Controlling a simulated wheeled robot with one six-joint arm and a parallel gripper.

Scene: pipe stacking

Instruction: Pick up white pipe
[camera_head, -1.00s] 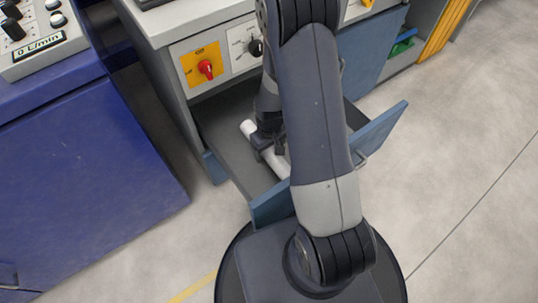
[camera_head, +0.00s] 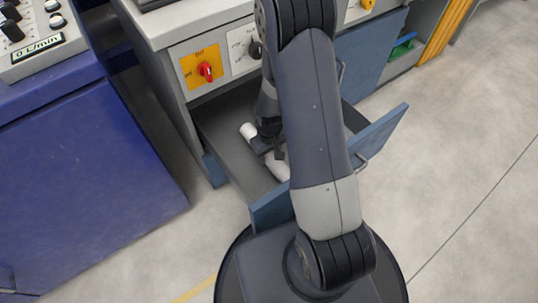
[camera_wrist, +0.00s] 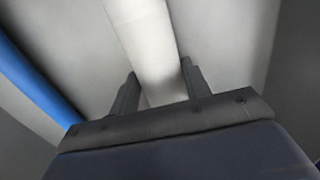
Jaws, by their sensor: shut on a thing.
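The white pipe (camera_head: 248,131) lies in the open drawer (camera_head: 226,160) of the grey workbench, partly hidden by my arm and gripper. My gripper (camera_head: 270,148) is down in the drawer and crosses the pipe near its middle, with white showing on both sides. In the wrist view the pipe (camera_wrist: 150,40) runs from the top edge down between the two dark fingers of my gripper (camera_wrist: 160,88). The fingers are shut on it. Whether the pipe touches the drawer floor cannot be told.
The drawer's blue front (camera_head: 385,130) stands out toward me. Above it are a red switch (camera_head: 206,70) and a dark knob (camera_head: 254,48) on the bench. A blue cabinet (camera_head: 90,150) stands at the left. The floor at the right is clear.

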